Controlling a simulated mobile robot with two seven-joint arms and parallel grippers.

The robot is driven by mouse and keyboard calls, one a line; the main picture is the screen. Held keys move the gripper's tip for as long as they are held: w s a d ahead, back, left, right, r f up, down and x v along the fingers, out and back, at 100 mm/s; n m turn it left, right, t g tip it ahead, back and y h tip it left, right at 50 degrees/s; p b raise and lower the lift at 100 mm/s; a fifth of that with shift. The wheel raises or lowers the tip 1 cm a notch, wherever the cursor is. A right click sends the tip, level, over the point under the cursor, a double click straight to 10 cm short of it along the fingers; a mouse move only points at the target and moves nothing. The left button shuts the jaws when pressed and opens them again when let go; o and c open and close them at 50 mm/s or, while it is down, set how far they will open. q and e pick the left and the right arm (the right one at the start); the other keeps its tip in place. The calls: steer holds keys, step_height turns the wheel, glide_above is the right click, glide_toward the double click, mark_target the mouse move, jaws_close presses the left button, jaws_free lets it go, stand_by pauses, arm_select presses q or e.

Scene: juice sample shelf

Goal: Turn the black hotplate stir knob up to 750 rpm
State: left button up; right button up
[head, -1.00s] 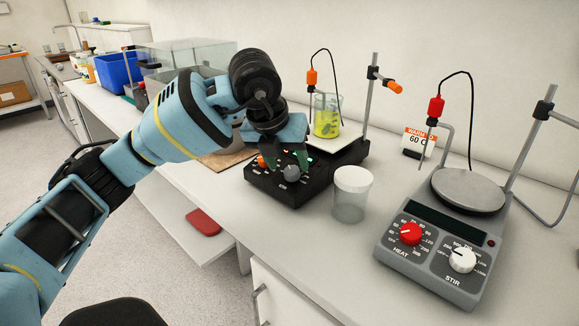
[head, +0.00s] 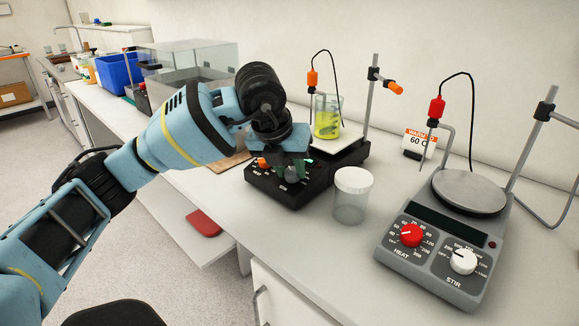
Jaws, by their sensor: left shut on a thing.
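The black hotplate (head: 318,183) stands on the bench in the middle of the view, with an orange heat knob (head: 262,163) on its front panel's left and a grey stir knob (head: 291,175) on the right. My left gripper (head: 291,168) comes down from above, its dark green fingers shut on the grey stir knob. The gripper hides part of the panel, and I cannot read the stir scale or the display. A beaker of yellow-green liquid (head: 327,122) stands on the hotplate's white top. My right gripper is not in view.
A grey hotplate (head: 440,235) with red and white knobs is further right. A "60 C" warning sign (head: 419,144) stands behind. A rod stand (head: 371,100) rises behind the black hotplate.

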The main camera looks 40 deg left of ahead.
arm_select(q)
steer(key=shift+m+p, duration=0.45)
steer(key=shift+m, duration=0.55)
steer(key=m+p, duration=0.2)
steer(key=m, duration=0.3)
steer(key=shift+a+r+h, duration=0.1)
steer(key=shift+h, duration=0.3)
steer(key=m+p, duration=0.1)
steer(key=m, duration=0.3)
steer(key=shift+m, duration=0.6)
steer(key=o, duration=1)
